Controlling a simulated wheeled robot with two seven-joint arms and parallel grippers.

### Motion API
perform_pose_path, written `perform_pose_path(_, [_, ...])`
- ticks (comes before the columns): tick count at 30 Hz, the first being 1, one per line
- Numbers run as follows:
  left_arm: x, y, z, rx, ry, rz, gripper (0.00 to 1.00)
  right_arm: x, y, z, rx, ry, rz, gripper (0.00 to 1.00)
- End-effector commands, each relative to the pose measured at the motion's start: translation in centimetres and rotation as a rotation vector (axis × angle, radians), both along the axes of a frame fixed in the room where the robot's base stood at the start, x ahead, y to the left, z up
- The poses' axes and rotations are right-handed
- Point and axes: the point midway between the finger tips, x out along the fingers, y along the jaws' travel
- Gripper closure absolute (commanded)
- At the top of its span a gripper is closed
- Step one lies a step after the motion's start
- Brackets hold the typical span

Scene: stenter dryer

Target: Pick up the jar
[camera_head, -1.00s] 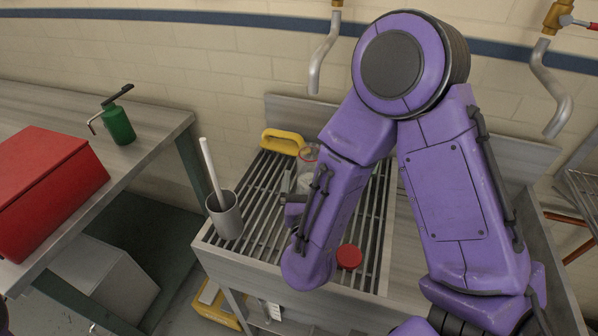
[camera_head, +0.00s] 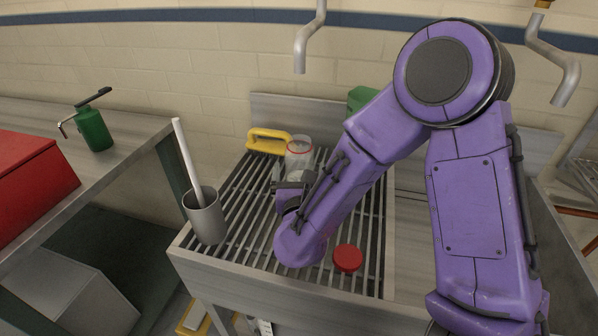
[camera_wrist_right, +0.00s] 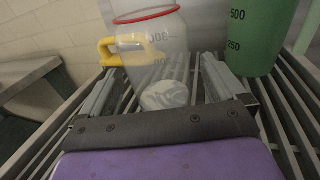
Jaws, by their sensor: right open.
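The jar (camera_head: 299,150) is clear with a red rim and stands upright on the slatted rack, partly hidden by my right arm. In the right wrist view the jar (camera_wrist_right: 153,45) stands ahead of my right gripper (camera_wrist_right: 160,78), roughly centred between the two open fingers. A pale round patch shows low in it. In the head view my right gripper (camera_head: 289,186) is on the near side of the jar, low over the slats and partly hidden by my forearm. I cannot tell whether the fingers touch the jar. My left gripper is out of view.
A yellow-handled item (camera_head: 268,141) lies behind and left of the jar. A green measuring jug (camera_wrist_right: 250,35) stands to its right. A grey cup (camera_head: 205,216) with a white stick stands at the rack's left edge. A red lid-like disc (camera_head: 347,258) lies at the front.

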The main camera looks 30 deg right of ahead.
Motion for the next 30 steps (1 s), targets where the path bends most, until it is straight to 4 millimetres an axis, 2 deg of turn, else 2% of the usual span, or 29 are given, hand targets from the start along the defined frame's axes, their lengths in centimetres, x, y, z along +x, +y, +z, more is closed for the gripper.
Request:
perform_pose_path(2, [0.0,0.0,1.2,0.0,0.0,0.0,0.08,1.4,-0.8,0.5,-0.002,0.0,-0.002,0.03])
perform_pose_path(6, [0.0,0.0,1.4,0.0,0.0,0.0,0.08,3.0,-1.9,0.2,0.0,0.0,-0.001,0.03])
perform_pose_path(13, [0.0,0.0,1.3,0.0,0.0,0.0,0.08,3.2,-2.1,0.0,0.0,0.0,0.0,0.03])
perform_pose_path(14, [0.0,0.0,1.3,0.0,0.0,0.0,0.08,3.2,-2.1,0.1,0.0,0.0,0.0,0.09])
perform_pose_path(15, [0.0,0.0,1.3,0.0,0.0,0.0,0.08,3.2,-2.1,0.1,0.0,0.0,0.0,0.22])
perform_pose_path(19, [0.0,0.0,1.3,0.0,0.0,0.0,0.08,3.2,-2.0,0.1,0.0,0.0,0.0,0.64])
perform_pose_path(20, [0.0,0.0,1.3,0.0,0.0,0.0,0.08,3.2,-2.0,0.1,0.0,0.0,0.0,0.64])
perform_pose_path(21, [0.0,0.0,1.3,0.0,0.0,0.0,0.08,3.2,-2.0,0.1,0.0,-0.001,0.0,0.7])
perform_pose_path(30, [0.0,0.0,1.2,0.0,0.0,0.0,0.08,3.2,-2.1,0.6,0.001,-0.002,-0.001,0.7])
